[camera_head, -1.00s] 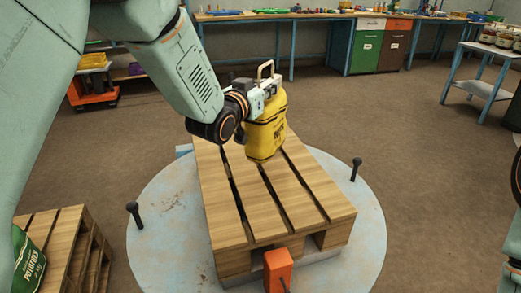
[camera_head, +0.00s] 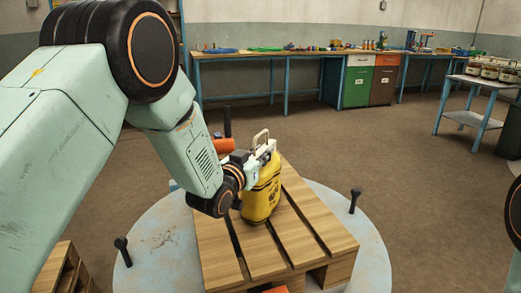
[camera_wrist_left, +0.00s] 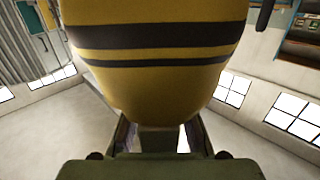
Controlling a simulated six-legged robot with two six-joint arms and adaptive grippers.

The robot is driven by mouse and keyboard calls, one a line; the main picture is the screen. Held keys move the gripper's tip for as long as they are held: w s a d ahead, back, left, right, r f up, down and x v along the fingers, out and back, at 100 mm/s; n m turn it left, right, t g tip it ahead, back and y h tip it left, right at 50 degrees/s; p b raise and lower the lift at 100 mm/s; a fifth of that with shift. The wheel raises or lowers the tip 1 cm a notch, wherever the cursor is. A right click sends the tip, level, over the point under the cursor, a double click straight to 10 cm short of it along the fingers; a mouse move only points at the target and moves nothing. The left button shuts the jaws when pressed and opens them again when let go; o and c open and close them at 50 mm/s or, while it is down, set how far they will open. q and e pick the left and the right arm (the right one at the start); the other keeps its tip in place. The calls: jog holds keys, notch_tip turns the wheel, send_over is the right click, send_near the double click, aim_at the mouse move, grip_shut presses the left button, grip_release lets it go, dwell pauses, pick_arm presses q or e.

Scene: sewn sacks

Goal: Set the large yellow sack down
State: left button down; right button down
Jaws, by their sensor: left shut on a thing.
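The large yellow sack (camera_head: 262,195) is upright at the wooden pallet (camera_head: 305,222), over its far left part. Its lower end appears at the slats; I cannot tell whether it bears on them. My left gripper (camera_head: 262,152) is shut on the sack near its top. In the left wrist view the yellow sack (camera_wrist_left: 155,70) with dark bands fills the upper middle, between the fingers (camera_wrist_left: 155,138). Of my right arm only a dark part shows at the right edge of the head view; its gripper is out of view.
The pallet stands on a round pale platform (camera_head: 150,245) with black posts (camera_head: 354,200) at its rim. Another pallet (camera_head: 66,270) is at the lower left. A workbench (camera_head: 270,58) and a cart with jars (camera_head: 478,85) stand farther back. The pallet's right and near slats are clear.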

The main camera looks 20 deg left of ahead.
pick_arm(q)
jog(key=shift+r, duration=0.25)
jog(key=c, duration=1.7)
grip_release()
jog(key=shift+s+f, duration=0.1)
jog(key=shift+f, duration=0.2)
jog(key=o, duration=0.4)
jog(key=shift+o, duration=0.2)
jog(key=shift+r, duration=0.1)
jog(key=shift+s+r, duration=0.1)
jog(key=shift+s, duration=0.1)
jog(key=p+v, duration=0.2)
jog(key=v, duration=0.9)
jog(key=shift+s, duration=0.35)
